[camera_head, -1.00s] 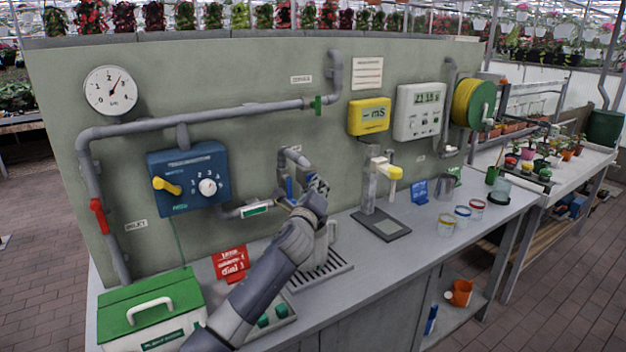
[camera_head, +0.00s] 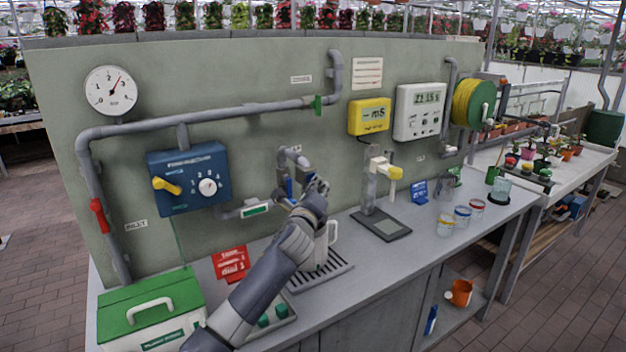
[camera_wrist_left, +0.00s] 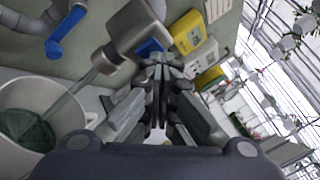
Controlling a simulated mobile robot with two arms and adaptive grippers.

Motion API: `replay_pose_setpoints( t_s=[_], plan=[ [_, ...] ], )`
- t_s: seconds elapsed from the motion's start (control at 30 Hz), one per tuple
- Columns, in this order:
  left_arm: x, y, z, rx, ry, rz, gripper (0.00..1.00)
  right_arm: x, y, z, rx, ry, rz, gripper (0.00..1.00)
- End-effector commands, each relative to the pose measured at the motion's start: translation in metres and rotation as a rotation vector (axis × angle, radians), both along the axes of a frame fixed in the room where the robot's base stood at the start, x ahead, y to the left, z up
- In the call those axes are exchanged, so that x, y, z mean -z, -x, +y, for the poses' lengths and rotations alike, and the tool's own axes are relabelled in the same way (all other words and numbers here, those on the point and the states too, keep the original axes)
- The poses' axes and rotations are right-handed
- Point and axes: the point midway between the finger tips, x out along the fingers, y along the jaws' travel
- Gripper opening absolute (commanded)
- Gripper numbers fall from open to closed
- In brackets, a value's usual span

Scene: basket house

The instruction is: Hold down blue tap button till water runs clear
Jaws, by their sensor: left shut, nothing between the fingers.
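The tap (camera_wrist_left: 135,30) shows a blue button (camera_wrist_left: 150,47) in the left wrist view. My left gripper (camera_wrist_left: 162,68) is shut and empty, its fingertips at the button; whether they press it is hard to tell. A greenish stream (camera_wrist_left: 70,93) runs from the tap into a white jug (camera_wrist_left: 75,112), where dark green water (camera_wrist_left: 28,130) lies. In the head view my left gripper (camera_head: 318,186) is at the tap pipe (camera_head: 293,155), covering much of the tap. The white jug (camera_head: 331,232) stands below, partly hidden by my arm. My right gripper is not in view.
A blue lever (camera_wrist_left: 67,32) sits on a pipe beside the tap. A drip grate (camera_head: 325,275) lies under the jug. A red sign (camera_head: 232,263), a green-lidded box (camera_head: 150,300) and a stand with a yellow part (camera_head: 372,190) are nearby. Glasses (camera_head: 462,218) stand to the right.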

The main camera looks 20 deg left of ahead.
Motion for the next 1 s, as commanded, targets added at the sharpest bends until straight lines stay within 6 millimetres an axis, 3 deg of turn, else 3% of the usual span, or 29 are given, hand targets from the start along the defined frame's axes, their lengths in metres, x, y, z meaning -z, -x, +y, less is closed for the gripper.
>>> replay_pose_setpoints(
  t_s=[1.0],
  plan=[
    [0.000, 0.012, -0.016, 0.001, 0.000, 0.000, 0.00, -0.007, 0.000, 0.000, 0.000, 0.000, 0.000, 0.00]
  ],
)
